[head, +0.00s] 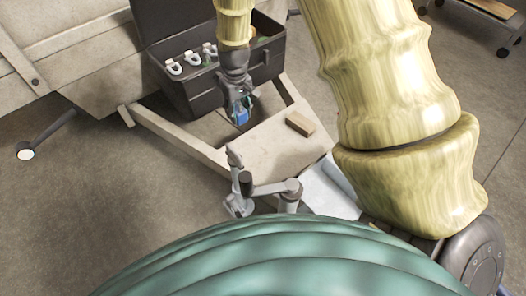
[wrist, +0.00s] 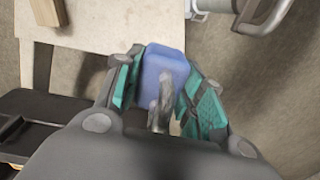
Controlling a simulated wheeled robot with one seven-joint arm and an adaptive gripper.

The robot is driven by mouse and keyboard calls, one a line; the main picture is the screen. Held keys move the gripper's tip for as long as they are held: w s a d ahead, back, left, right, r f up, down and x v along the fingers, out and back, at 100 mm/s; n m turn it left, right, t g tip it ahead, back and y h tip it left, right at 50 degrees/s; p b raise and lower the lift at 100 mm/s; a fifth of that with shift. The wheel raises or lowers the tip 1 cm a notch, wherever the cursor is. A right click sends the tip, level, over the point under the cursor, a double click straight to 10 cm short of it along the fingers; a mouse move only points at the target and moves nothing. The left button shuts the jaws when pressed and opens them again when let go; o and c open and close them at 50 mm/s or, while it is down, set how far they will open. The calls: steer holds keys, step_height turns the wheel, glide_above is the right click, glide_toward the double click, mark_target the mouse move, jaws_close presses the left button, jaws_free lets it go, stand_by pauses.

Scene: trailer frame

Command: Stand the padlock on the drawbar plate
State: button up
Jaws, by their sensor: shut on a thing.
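My gripper (head: 239,98) is shut on the blue padlock (wrist: 165,70), with one teal finger pad on each side of its body. In the wrist view, its grey shackle points back toward my gripper's palm. In the head view the padlock (head: 241,116) hangs below my gripper, at the far left part of the pale drawbar plate (head: 262,150), close to the black box. The plate also shows in the wrist view (wrist: 120,22). The padlock looks held above the frame; I cannot tell the exact gap under it.
An open black toolbox (head: 188,100) holding several shackles (head: 173,66) stands behind my gripper. A wooden block (head: 299,124) lies on the plate's right part. A grey coupling with a handle (head: 262,188) stands at the near end, beside a white sheet (head: 325,190). The plate's middle is bare.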

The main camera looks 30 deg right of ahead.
steer(key=shift+n, duration=0.3)
steer(key=shift+s+d+f+b, duration=0.2)
steer(key=shift+d+f+b, duration=1.25)
steer(key=shift+f, duration=2.7)
steer(key=shift+s+d+f+b, duration=0.15)
steer(key=shift+d+f+b, duration=1.25)
steer(key=shift+f, duration=2.8)
steer(key=shift+s+d+f+b, duration=0.2)
steer(key=shift+d+f+b, duration=1.25)
steer(key=shift+f, duration=2.7)
steer(key=shift+f, duration=0.1)
steer(key=o, duration=1.3)
step_height(320, 180, up, 12)
steer(key=p, duration=0.3)
